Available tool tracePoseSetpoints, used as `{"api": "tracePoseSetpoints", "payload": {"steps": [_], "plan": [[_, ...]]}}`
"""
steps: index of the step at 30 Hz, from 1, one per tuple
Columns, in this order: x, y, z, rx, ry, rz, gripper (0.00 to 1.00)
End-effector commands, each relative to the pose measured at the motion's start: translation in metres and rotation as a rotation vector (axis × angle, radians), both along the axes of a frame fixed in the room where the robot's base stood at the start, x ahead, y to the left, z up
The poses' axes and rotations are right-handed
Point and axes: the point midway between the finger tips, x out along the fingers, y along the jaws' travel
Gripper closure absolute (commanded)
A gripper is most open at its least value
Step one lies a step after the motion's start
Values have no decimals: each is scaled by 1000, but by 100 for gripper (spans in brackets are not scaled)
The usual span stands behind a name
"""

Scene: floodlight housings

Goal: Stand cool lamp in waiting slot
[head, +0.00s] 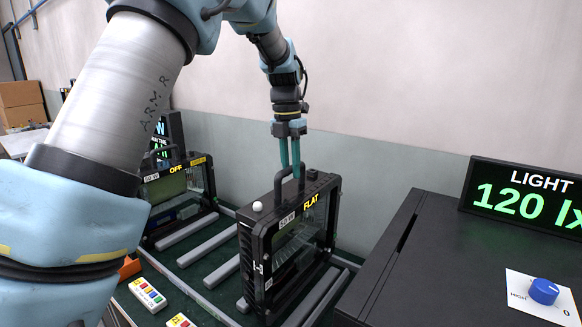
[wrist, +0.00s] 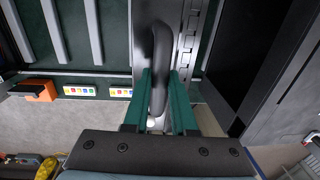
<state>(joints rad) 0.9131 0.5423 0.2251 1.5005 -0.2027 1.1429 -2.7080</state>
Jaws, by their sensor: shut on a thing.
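The lamp (head: 268,262) labelled FLAT is a black box-shaped floodlight housing with a glass front, a top handle and a white knob. It stands upright over the right end of the slotted green rack (head: 191,262). My gripper (head: 290,172) is shut on its handle. The wrist view shows the handle (wrist: 163,62) between the teal fingers (wrist: 162,100). Grey rails (head: 187,231) divide the rack into slots. The lamp hides part of the rails, and I cannot tell whether its base rests fully in a slot.
Another lamp (head: 178,196) marked OFF stands at the rack's left end. A black cabinet (head: 430,265) with a light display (head: 527,199) and a blue dial (head: 544,291) is close on the right. Small coloured-button panels (head: 147,295) line the front edge. Empty slots lie between the lamps.

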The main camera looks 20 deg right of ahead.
Motion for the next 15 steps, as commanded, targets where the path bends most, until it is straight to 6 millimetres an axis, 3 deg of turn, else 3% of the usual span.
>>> {"api": "tracePoseSetpoints", "payload": {"steps": [15], "plan": [[1,-1,-4,-6,-6,0,100]]}}
